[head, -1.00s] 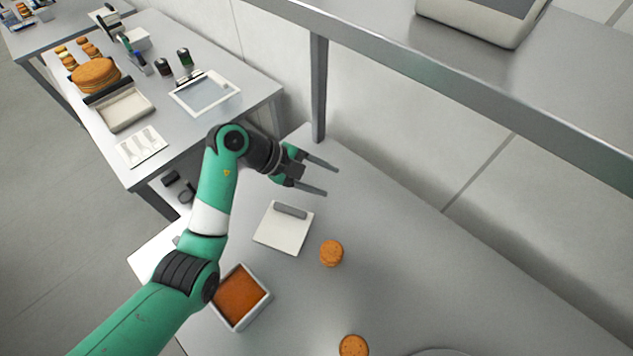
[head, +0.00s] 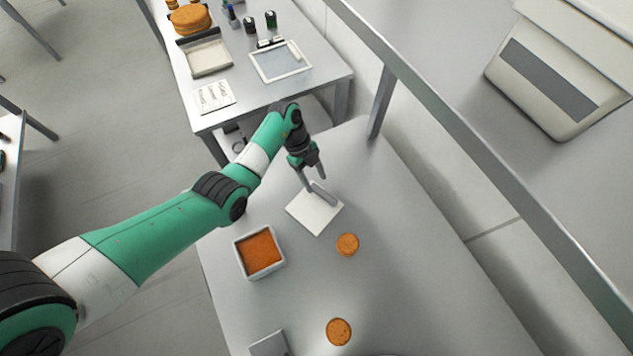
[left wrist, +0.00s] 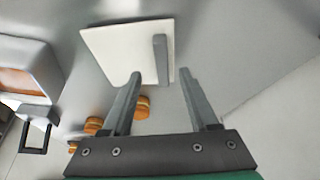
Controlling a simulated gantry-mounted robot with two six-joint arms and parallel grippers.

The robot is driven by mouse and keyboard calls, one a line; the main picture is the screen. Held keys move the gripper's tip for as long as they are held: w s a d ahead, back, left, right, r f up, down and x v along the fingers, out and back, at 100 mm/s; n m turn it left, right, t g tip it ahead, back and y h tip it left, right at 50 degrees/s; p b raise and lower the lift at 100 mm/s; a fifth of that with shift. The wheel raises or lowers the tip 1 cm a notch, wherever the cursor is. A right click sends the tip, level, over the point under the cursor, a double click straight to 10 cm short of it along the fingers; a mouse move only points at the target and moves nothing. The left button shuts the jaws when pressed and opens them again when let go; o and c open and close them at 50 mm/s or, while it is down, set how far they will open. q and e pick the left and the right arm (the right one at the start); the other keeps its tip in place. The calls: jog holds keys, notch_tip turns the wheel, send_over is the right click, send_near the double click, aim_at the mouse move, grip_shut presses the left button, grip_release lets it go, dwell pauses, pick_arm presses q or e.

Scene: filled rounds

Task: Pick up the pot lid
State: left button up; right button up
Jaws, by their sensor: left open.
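The pot lid (head: 315,215) is a flat white square with a grey bar handle (head: 323,193) and lies on the grey table. My left gripper (head: 315,183) is open and points down at the handle from above. In the left wrist view the lid (left wrist: 110,50) lies beyond the fingers, and its handle (left wrist: 161,60) shows between the lines of the two fingertips (left wrist: 160,75). The fingers look empty; whether they touch the handle I cannot tell. My right gripper is not in view.
A white square pot (head: 237,252) with orange-brown filling stands left of the lid. Round biscuits (head: 347,244) and (head: 338,331) lie nearer. A shelf (head: 480,130) runs along the right. A second table (head: 255,105) at the back holds trays. The table's right part is clear.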

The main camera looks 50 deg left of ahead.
aim_at(320, 191)
pick_arm(q)
jog(key=b+x, duration=0.2)
jog(key=x, duration=0.2)
jog(key=shift+a+f, duration=0.1)
jog(key=shift+f, duration=0.1)
jog(key=shift+w+d+f, duration=0.15)
jog(key=shift+d+f, duration=0.05)
jog(key=shift+f, duration=0.2)
grip_shut()
